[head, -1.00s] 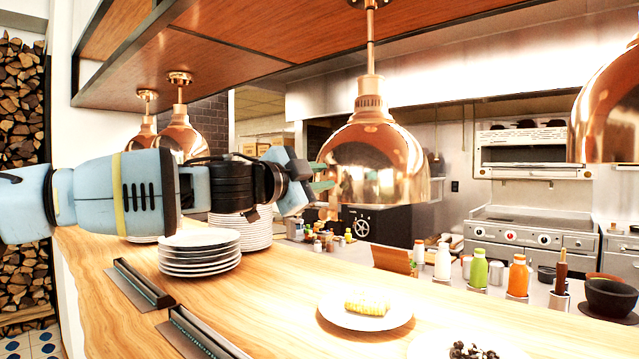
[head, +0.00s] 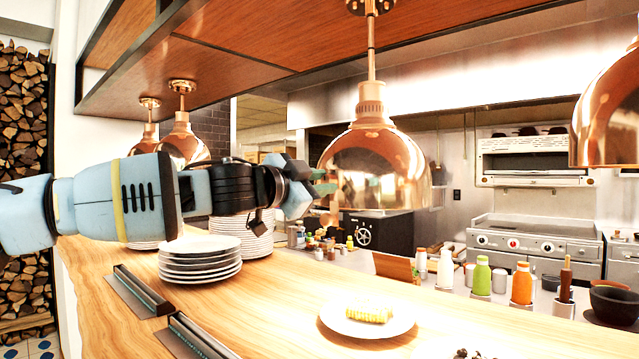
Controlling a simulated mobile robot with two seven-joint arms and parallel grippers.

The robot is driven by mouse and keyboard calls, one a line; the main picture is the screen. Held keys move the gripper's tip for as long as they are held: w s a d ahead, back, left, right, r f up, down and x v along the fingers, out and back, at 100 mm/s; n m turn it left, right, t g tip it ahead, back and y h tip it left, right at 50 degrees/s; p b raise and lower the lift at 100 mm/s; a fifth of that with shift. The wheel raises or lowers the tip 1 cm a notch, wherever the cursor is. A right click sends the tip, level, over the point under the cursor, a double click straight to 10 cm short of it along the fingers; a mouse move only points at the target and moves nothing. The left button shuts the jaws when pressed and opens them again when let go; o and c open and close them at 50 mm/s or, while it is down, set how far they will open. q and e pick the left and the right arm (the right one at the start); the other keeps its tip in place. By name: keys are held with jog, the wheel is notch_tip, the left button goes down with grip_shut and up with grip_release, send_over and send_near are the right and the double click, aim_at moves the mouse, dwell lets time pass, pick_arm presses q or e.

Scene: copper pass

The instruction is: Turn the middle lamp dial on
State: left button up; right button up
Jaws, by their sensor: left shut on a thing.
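The middle copper lamp (head: 375,165) hangs from the wooden shelf on a thin rod, its dome glossy and open below. My left gripper (head: 324,183) reaches in from the left, level, with its green-tipped fingers at the left side of this dome. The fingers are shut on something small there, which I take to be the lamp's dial. The dial itself is hidden by the fingers, so its setting cannot be seen. My right gripper is not in view.
Below the arm, stacked plates (head: 200,262) stand on the wooden counter (head: 262,295). A plate with corn (head: 366,331) lies in front. Another copper lamp (head: 606,110) hangs at the right, and two more hang behind my arm. Bottles (head: 481,276) stand beyond the counter.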

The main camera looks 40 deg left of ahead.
pick_arm(q)
jog(key=o, duration=1)
jog(key=shift+s+a+f+p, duration=0.1)
jog(key=shift+s+a+p, duration=0.1)
jog(key=shift+s, duration=1.75)
jog(key=shift+s+a+f+p, duration=0.1)
jog(key=shift+s+p, duration=0.1)
jog(key=shift+s, duration=1.75)
